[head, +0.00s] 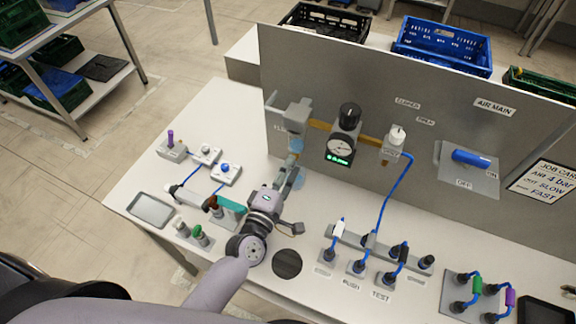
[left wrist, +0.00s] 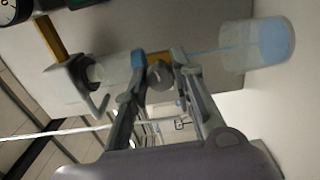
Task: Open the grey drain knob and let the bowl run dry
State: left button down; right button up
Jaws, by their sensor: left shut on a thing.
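My left gripper (head: 287,178) reaches the panel under the filter unit (head: 297,112). In the left wrist view its fingers (left wrist: 160,78) are shut on the small grey drain knob (left wrist: 160,74). The clear bowl (left wrist: 112,68) sits directly above the knob, with a little blue liquid at its lower end; it shows bluish in the head view (head: 296,145). A thin blue stream runs from below the knob into a clear cup (left wrist: 232,48), which holds blue liquid. The cup is mostly hidden behind the gripper in the head view. My right gripper is not in view.
A gauge (head: 341,149) with a black knob stands right of the filter unit. A blue lever (head: 471,158) is farther right on the panel. Hose couplings (head: 358,267), a black disc (head: 287,264), a grey tray (head: 151,210) and small valves (head: 226,173) stand on the white bench.

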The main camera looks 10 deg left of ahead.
pick_arm(q)
jog(key=shift+m+p, duration=0.3)
jog(key=shift+m, duration=0.8)
jog(key=c, duration=1.3)
grip_release()
jog(key=shift+c, duration=0.2)
jog(key=shift+s, duration=0.1)
jog(key=s+a, duration=0.2)
jog(key=s, duration=0.9)
jog(key=shift+s+a, duration=0.15)
jog(key=shift+s, duration=0.15)
